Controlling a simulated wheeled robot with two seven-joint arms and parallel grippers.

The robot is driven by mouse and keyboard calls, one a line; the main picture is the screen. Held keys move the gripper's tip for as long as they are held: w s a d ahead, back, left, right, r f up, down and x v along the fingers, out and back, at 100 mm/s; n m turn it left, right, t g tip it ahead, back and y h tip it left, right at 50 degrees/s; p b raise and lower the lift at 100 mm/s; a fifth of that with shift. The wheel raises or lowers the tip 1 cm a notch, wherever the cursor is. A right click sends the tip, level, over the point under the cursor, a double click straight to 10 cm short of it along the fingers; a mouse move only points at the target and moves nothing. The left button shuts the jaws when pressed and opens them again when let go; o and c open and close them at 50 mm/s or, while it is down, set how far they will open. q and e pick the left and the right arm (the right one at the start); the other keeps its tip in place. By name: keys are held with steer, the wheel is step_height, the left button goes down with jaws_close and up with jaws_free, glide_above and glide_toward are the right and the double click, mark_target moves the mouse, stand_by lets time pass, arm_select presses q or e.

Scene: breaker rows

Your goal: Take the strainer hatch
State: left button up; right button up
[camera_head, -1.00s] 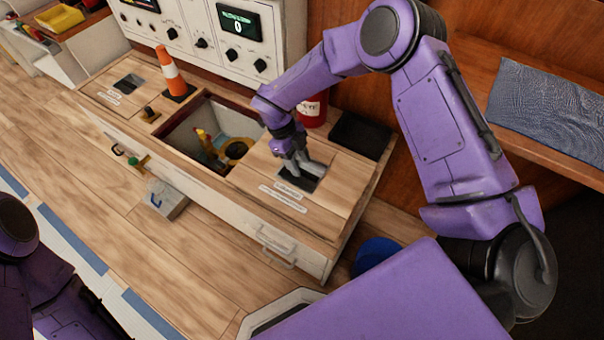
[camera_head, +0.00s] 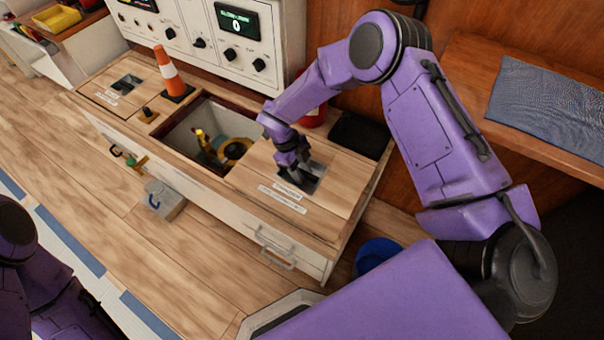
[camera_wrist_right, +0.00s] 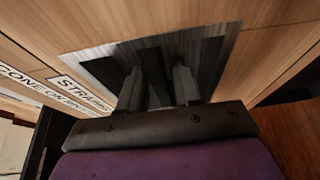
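The strainer hatch (camera_head: 326,207) is a light wooden panel on the right of the bench top, with white labels along its front and a recessed metal pull. In the right wrist view, the hatch (camera_wrist_right: 274,44) shows part of a "STRAINER" label and the recess (camera_wrist_right: 215,48). The hatch lies flat in place. My right gripper (camera_head: 297,183) points down with its fingertips in the recess. In the wrist view, the fingers (camera_wrist_right: 158,88) stand on either side of a dark bar; whether they clamp it is unclear. My left gripper is out of view; only arm links show at lower left.
An open well (camera_head: 213,132) with yellow parts inside lies left of the hatch. A black pad (camera_head: 359,136) and a red cylinder (camera_head: 315,112) are near my right forearm. A grey padlock-like block (camera_head: 165,200) sits in front.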

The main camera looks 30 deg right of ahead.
jaws_close()
steer(key=shift+r, duration=0.1)
stand_by(1.1)
